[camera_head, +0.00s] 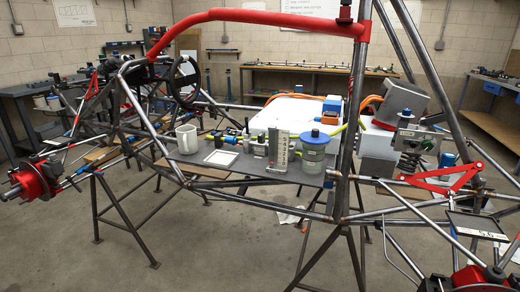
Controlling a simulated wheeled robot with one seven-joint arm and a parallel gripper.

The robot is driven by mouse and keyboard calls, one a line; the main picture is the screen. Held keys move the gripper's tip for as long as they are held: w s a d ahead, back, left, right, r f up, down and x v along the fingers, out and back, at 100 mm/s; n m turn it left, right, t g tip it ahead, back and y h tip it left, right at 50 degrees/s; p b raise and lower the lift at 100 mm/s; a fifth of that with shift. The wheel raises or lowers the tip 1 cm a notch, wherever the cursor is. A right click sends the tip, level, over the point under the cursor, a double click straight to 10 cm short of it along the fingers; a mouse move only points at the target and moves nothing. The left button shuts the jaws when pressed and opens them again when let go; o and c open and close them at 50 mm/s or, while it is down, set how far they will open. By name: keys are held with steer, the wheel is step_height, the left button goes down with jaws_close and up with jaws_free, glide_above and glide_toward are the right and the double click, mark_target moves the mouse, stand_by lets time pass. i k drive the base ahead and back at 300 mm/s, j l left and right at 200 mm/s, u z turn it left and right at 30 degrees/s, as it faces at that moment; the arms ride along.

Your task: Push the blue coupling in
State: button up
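Several small blue parts show, and I cannot tell for sure which one is the blue coupling. A small blue fitting (231,139) sits in a row of dark and green fittings at the back of the grey shelf (215,174) in the tube chassis. A larger blue block (332,106) with an orange part stands farther back, by the white box (292,112). Whether any blue part is seated or stands out is too small to tell. My gripper is not in view.
A red top tube (265,18) and an upright tube (349,130) cross the space.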

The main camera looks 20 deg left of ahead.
mark_target(233, 141)
steer(key=i+j, duration=0.5)
steer(key=i, duration=0.15)
steer(key=i+j, duration=0.5)
steer(key=i+u, duration=0.1)
steer(key=u, duration=2.15)
